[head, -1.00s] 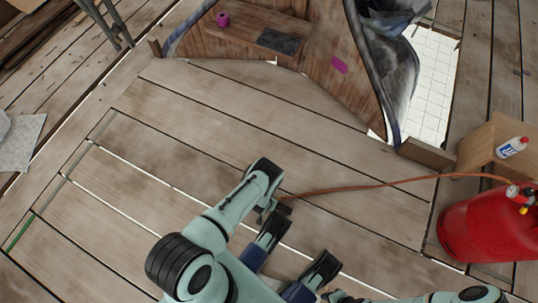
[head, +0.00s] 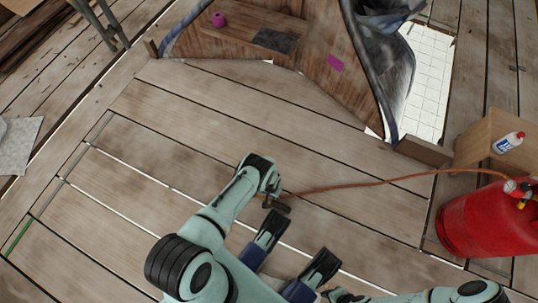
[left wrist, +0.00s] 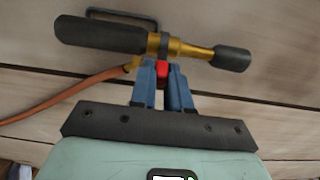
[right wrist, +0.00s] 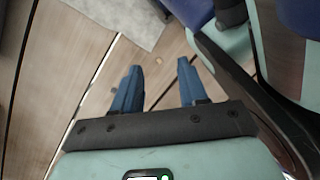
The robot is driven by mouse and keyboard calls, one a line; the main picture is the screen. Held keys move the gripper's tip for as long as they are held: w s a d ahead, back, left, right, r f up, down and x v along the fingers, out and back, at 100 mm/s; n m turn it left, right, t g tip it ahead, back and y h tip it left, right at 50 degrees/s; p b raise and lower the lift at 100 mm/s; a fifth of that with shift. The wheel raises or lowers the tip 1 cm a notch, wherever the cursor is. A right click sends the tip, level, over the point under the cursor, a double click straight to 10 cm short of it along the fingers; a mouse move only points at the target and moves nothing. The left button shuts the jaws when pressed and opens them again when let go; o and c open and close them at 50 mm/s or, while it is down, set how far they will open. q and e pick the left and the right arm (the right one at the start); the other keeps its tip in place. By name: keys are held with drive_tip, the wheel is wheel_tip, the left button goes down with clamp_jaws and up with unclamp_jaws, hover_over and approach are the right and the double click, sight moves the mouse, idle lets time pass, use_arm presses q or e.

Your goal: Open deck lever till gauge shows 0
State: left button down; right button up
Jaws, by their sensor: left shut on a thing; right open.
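In the left wrist view a brass torch body (left wrist: 190,48) lies across the picture, with a dark handle (left wrist: 100,35) at left and a black nozzle end (left wrist: 232,58) at right. A small red lever (left wrist: 162,69) sits under its middle. My left gripper (left wrist: 163,75) is shut on this red lever. In the head view the torch (head: 275,203) is small and partly hidden by my left wrist. My right gripper (right wrist: 158,68) is open and empty above the boards. I can read no gauge in any view.
A white bottle (head: 508,142) stands on a wooden box (head: 485,140). A wooden structure (head: 250,40) with a purple roll (head: 219,19) stands behind. The middle deck boards (head: 190,120) are clear.

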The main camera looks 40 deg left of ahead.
idle(0.4)
use_arm(q)
drive_tip(key=c, duration=1.2)
unclamp_jaws()
drive_tip(key=shift+o, duration=0.2)
wheel_tip(320, 180, up, 13)
drive_tip(key=w+p, duration=0.1)
drive_tip(key=p, duration=0.4)
drive_tip(key=shift+r, duration=0.2)
use_arm(e)
drive_tip(key=w+a+r+t, duration=0.1)
drive_tip(key=w+r+t, duration=0.3)
drive_tip(key=w+r, duration=0.3)
drive_tip(key=w, duration=0.3)
drive_tip(key=shift+w+a+r+n, duration=0.15)
drive_tip(key=shift+w+a+n, duration=0.05)
drive_tip(key=shift+w+n, duration=0.2)
use_arm(q)
drive_tip(key=shift+s+a, duration=0.1)
